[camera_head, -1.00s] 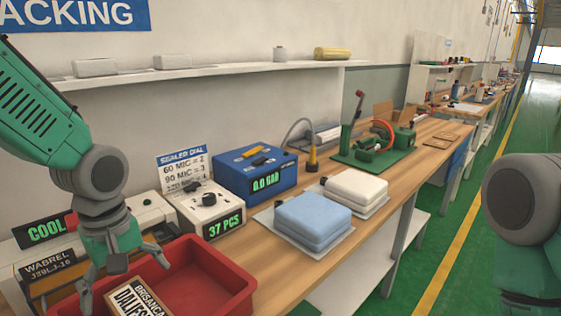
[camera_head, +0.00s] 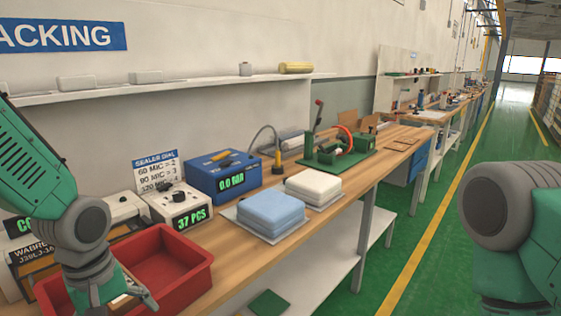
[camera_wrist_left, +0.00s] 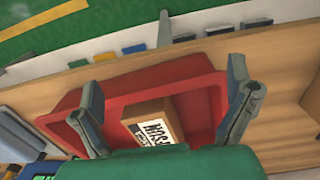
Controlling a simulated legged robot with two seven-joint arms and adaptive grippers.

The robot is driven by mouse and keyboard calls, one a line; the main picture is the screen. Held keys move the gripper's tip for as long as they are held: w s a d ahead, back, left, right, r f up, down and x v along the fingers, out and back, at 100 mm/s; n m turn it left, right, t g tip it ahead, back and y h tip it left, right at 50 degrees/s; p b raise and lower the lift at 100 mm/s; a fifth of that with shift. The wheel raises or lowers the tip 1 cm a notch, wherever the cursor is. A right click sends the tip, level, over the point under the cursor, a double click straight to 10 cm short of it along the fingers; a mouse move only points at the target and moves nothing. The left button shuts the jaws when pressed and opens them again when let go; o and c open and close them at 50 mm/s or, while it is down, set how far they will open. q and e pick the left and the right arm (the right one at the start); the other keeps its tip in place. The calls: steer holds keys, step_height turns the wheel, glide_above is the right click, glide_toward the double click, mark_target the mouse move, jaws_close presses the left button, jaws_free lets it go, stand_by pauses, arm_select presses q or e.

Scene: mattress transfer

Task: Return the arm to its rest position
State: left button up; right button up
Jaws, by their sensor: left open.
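My left gripper (camera_head: 115,303) is at the lower left in the head view, over the near part of the red bin (camera_head: 205,272) on the bench. In the left wrist view the two fingers (camera_wrist_left: 165,112) are spread wide with nothing between their tips. A brown box with a white printed label (camera_wrist_left: 150,120) lies inside the red bin (camera_wrist_left: 195,70), beyond the fingers. In the head view my gripper mostly hides this box. My right arm (camera_head: 505,215) shows at the right edge; its gripper is out of view.
On the bench (camera_head: 245,268) stand a blue device reading 0.0 BAR (camera_head: 222,178), a white device reading 37 PCS (camera_head: 178,207), a blue folded pad (camera_head: 270,210) and a white one (camera_head: 313,186). A shelf (camera_head: 200,88) runs along the wall. The green floor (camera_head: 440,200) is open at right.

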arm_select(q)
steer(key=s+f+m, duration=1)
steer(key=s+f, duration=0.9)
steer(key=f, duration=0.4)
steer(key=shift+s+d+f+t, duration=0.25)
steer(key=shift+d+f+t, duration=0.05)
steer(key=shift+f, duration=0.1)
